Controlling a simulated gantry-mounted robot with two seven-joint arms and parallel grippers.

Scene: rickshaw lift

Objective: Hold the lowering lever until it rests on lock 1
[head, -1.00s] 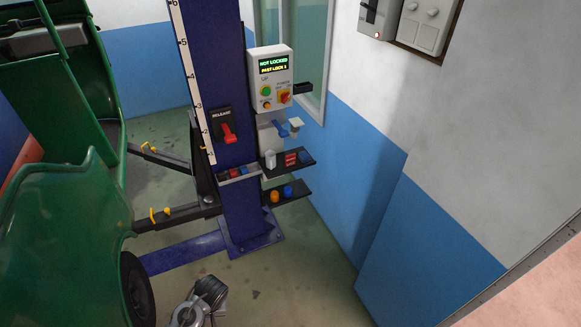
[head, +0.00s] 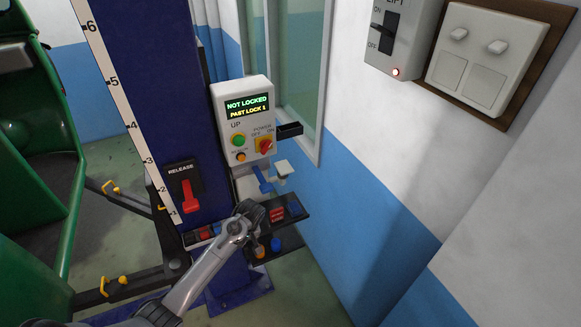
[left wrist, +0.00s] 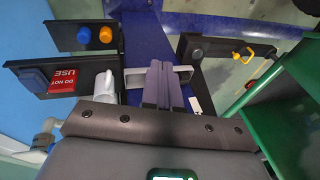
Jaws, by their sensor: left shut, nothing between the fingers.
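The blue lowering lever (head: 263,180) sticks out below the grey control box (head: 243,125), with a pale knob-like part (head: 283,170) to its right. The box display reads "NOT LOCKED" and "PAST LOCK 1". A red release lever (head: 190,192) is on the blue post (head: 150,90). My left gripper (head: 252,212) is just below the blue lever, in front of the shelf, apart from the lever. In the left wrist view its fingers (left wrist: 162,85) are together and empty. The blue lever cannot be made out there. My right gripper is not in view.
A small black shelf (head: 297,222) holds a red sign and a blue item; a lower shelf carries an orange and a blue knob. In the left wrist view a white mug-like object (left wrist: 105,88) stands close to the fingers. The green rickshaw (head: 30,200) is at left.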

